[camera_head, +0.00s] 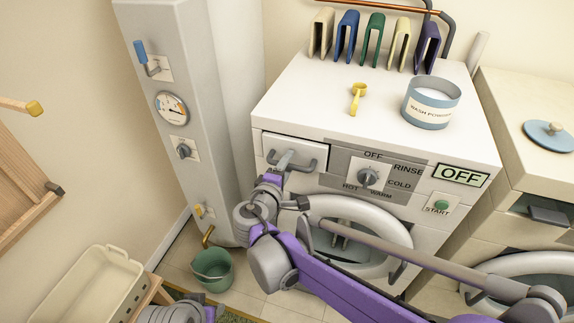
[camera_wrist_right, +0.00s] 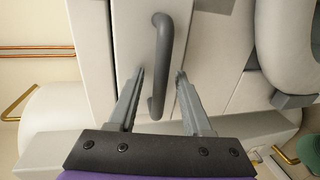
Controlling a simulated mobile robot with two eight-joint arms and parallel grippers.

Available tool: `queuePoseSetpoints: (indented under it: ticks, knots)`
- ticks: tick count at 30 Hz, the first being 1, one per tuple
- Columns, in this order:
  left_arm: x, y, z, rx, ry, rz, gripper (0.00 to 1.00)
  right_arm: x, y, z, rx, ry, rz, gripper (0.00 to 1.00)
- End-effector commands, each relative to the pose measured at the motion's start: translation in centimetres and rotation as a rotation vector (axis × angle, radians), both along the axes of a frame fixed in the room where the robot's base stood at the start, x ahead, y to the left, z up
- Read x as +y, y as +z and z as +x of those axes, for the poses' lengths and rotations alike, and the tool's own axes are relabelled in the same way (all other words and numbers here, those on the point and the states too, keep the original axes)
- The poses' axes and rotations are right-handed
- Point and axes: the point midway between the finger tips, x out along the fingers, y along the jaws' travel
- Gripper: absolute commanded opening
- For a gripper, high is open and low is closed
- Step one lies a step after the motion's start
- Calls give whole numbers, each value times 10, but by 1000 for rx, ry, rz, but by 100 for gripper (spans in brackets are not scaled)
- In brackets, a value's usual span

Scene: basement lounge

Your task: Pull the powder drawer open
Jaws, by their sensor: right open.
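The powder drawer (camera_head: 293,146) is a white front at the upper left of the washing machine's face and looks flush with it. Its dark grey bar handle (camera_head: 309,166) also shows in the right wrist view (camera_wrist_right: 161,50), running up and down there. My right gripper (camera_head: 287,162) is at the handle. In the right wrist view its two fingers (camera_wrist_right: 159,78) are open, one on each side of the handle's lower part, with gaps visible on both sides. I cannot tell how deep the handle sits between them.
The washing machine (camera_head: 315,90) has a dial (camera_head: 369,176), a green start button (camera_head: 442,204) and a round door (camera_head: 395,235) below the drawer. A wash powder tub (camera_head: 431,110) and yellow scoop (camera_head: 357,98) are on top. A grey column (camera_head: 190,60) stands left; a green bucket (camera_head: 213,270) is below.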

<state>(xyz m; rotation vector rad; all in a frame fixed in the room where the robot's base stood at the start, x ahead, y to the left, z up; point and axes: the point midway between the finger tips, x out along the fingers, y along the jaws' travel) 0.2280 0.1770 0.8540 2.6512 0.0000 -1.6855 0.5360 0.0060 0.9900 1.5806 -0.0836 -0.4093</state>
Motion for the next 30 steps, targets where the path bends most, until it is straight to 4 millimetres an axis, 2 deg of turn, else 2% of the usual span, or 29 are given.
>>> queuePoseSetpoints:
  ticks: [5,12,14,30]
  knots:
    - [0,0,0,0,0,0,50,0,0,0,0,0,0,50]
    - [0,0,0,0,0,0,50,0,0,0,0,0,0,8]
    - [0,0,0,0,0,0,50,0,0,0,0,0,0,0]
    - [0,0,0,0,0,0,50,0,0,0,0,0,0,0]
